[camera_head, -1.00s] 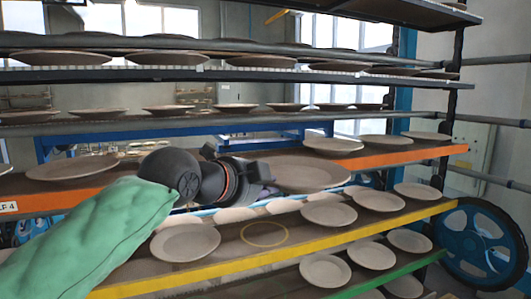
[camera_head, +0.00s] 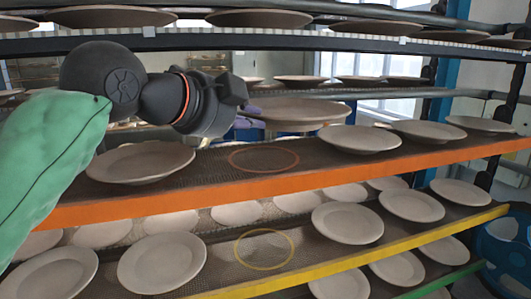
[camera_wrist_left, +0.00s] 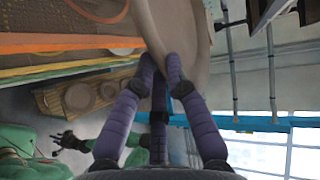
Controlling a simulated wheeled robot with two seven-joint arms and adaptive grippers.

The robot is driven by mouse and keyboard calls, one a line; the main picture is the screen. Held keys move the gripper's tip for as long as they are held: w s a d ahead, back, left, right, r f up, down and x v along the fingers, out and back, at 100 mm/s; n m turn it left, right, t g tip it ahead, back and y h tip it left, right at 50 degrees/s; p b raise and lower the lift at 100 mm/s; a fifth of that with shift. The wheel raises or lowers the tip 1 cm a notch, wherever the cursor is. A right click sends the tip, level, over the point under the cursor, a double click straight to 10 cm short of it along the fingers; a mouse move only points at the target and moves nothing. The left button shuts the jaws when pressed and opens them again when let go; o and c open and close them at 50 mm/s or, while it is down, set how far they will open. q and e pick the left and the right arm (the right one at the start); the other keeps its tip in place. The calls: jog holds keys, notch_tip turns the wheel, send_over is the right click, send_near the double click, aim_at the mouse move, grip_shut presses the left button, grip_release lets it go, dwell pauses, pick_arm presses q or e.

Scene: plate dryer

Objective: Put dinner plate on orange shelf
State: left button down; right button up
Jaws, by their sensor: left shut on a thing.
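My left gripper (camera_head: 243,103) comes in from the left above the orange shelf (camera_head: 290,186) and is shut on the rim of a beige dinner plate (camera_head: 300,112). The plate is held roughly level, clear of the shelf and behind an orange ring mark (camera_head: 264,159) on the shelf's dark surface. In the left wrist view the purple fingers (camera_wrist_left: 165,85) close on the edge of the plate (camera_wrist_left: 185,30). The fingertips are mostly hidden in the head view. My right gripper is not in view.
On the orange shelf one plate (camera_head: 140,161) stands left of the ring and another (camera_head: 360,138) stands right of it. Below, the yellow shelf (camera_head: 385,245) holds several plates and has a bare yellow ring mark (camera_head: 264,249). Shelves with plates also stand above.

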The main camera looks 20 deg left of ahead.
pick_arm(q)
jog(key=a, duration=0.1)
send_over(230, 175)
jog(key=f, duration=0.8)
jog(key=shift+s+d+f+p, duration=0.15)
jog(key=shift+s+d+p, duration=0.1)
jog(key=shift+p, duration=0.05)
jog(key=shift+w+a+f+p, duration=0.15)
jog(key=shift+f, duration=0.85)
jog(key=shift+w+a+f+p, duration=0.1)
jog(key=shift+w+f+p, duration=0.05)
jog(key=shift+f, duration=0.85)
jog(key=c, duration=1.5)
grip_release()
jog(key=shift+d+f, duration=0.1)
jog(key=shift+f, duration=0.15)
jog(key=shift+o, duration=1.2)
jog(key=shift+s, duration=0.1)
